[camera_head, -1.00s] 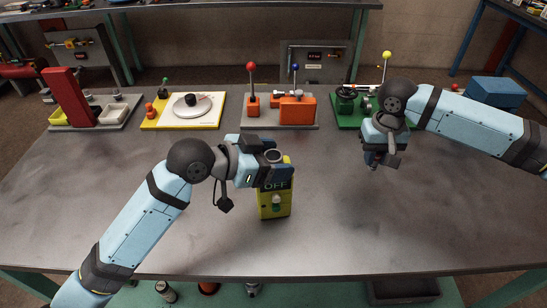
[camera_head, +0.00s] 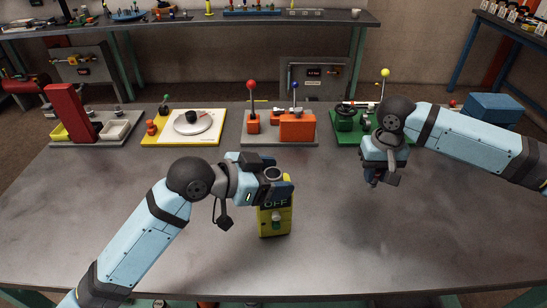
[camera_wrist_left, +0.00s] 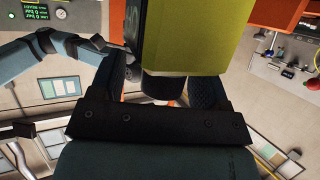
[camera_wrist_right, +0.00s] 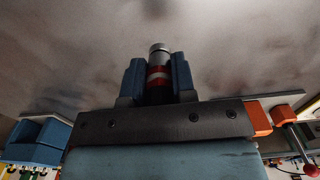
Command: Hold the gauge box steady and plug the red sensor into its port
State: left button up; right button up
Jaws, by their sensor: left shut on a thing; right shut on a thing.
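The gauge box (camera_head: 270,223) is yellow-green, stands upright near the middle of the table and shows "OFF" on its dark display. My left gripper (camera_head: 277,180) is shut on its upper end. The box also fills the top of the left wrist view (camera_wrist_left: 190,35), between the fingers. My right gripper (camera_head: 374,180) is to the right of the box, apart from it, and points down. In the right wrist view it is shut on the red sensor (camera_wrist_right: 158,75), which has a red-and-white band and a metal tip. I cannot make out the port.
Along the back of the table stand a red post fixture (camera_head: 66,105), a yellow board with a round plate (camera_head: 180,138), a grey board with orange blocks (camera_head: 290,143) and a green valve board (camera_head: 350,135). The front and right table surface is clear.

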jog(key=s+a+r+n, duration=0.3)
jog(key=a+n, duration=0.4)
jog(key=a, duration=0.1)
notch_tip(320, 180, down, 9)
jog(key=shift+w+d+f, duration=0.1)
jog(key=shift+d, duration=0.05)
jog(key=shift+f, duration=0.2)
jog(key=o, duration=0.9)
